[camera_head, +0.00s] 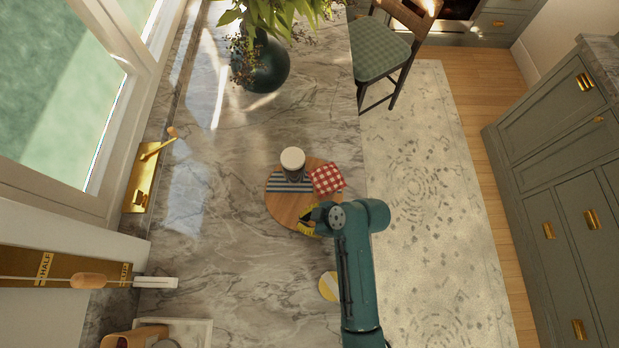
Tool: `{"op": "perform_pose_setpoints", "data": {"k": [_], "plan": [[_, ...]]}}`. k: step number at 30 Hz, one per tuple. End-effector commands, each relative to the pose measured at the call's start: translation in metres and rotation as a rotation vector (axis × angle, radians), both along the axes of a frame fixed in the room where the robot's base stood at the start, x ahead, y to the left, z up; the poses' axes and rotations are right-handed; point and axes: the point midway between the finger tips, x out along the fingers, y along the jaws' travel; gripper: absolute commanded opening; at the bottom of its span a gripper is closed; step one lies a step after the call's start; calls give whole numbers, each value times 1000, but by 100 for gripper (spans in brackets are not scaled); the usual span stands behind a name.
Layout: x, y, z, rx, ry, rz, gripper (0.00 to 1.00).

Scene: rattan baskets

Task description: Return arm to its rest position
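My teal arm reaches up from the bottom of the head view and bends left at its top. My gripper (308,218) is over the lower edge of the round wooden board (284,210), with dark and yellow parts showing at its end. Whether its fingers are open or shut, or hold anything, is too small to tell. On the board stand a dark cup with a white top (293,160), a blue-and-white striped cloth (285,183) and a red checked cloth (327,178). My arm hides the board's lower right edge.
A yellow-and-white disc (328,286) lies left of my arm, close to it. A dark vase (262,68) with leaves stands at the back. The marble counter (225,235) is clear left of the board. A chair (381,50) stands right.

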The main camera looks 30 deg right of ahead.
Motion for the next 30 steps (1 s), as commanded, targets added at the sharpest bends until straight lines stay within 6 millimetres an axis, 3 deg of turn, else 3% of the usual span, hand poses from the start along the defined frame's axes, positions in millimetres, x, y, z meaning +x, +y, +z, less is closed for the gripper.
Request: {"op": "perform_pose_setpoints", "data": {"k": [3, 9, 23, 27, 30], "plan": [[-6, -20, 23, -2, -4, -6, 0], [-15, -42, 53, 0, -2, -3, 0], [-18, -47, 61, 0, 0, 0, 0], [16, -9, 79, -27, -44, 126, 0], [56, 23, 121, -125, -159, 220, 0]]}}
